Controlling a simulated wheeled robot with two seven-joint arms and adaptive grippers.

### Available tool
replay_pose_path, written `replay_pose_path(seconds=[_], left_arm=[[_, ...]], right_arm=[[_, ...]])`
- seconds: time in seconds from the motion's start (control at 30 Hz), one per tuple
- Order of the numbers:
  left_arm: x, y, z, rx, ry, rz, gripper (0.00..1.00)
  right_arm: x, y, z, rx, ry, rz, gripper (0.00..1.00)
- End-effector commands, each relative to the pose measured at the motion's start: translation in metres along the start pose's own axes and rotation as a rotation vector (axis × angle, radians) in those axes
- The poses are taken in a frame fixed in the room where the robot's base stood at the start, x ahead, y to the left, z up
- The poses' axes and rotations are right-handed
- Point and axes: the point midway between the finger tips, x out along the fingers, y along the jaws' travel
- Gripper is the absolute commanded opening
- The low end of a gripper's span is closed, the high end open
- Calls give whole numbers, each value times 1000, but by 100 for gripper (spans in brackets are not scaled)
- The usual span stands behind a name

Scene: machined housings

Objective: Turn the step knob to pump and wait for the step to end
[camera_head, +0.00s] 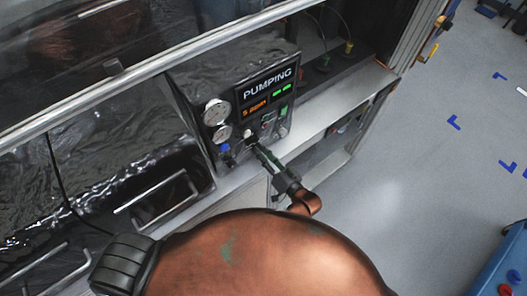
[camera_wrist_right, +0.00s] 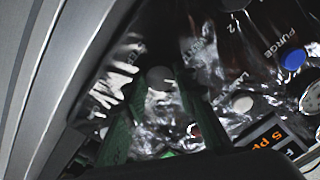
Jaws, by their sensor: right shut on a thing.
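The control panel (camera_head: 238,112) stands on the bench, with a lit display (camera_head: 267,84) that reads PUMPING in white, with smaller orange and green text below. The step knob (camera_head: 249,134) is on its lower front; in the right wrist view a round grey knob (camera_wrist_right: 158,78) shows between the fingers. My right gripper (camera_head: 258,150) reaches up to the panel from below and is shut on the knob. Its greenish fingers also show in the right wrist view (camera_wrist_right: 160,110). The knob's pointer direction is too small to tell. My left gripper is out of view.
Two round gauges (camera_head: 216,112) sit at the panel's left, above a blue button (camera_head: 226,149), which the wrist view shows labelled PURGE (camera_wrist_right: 292,60). A foil-lined chamber with bar handles (camera_head: 152,192) is at the left. Open floor (camera_head: 430,170) lies to the right.

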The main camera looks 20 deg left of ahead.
Motion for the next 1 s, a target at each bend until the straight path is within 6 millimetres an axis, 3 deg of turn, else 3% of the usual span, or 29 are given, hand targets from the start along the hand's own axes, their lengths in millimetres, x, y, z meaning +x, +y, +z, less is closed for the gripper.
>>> replay_pose_path(seconds=[0.33,0.83,0.87,1.0], left_arm=[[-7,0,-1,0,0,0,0],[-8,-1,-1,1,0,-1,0],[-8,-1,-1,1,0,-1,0],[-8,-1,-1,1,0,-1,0]], right_arm=[[1,-2,0,136,0,-3,2],[1,-2,0,156,0,-4,2],[1,-2,0,156,0,-4,26],[1,-2,0,156,0,-3,36]])
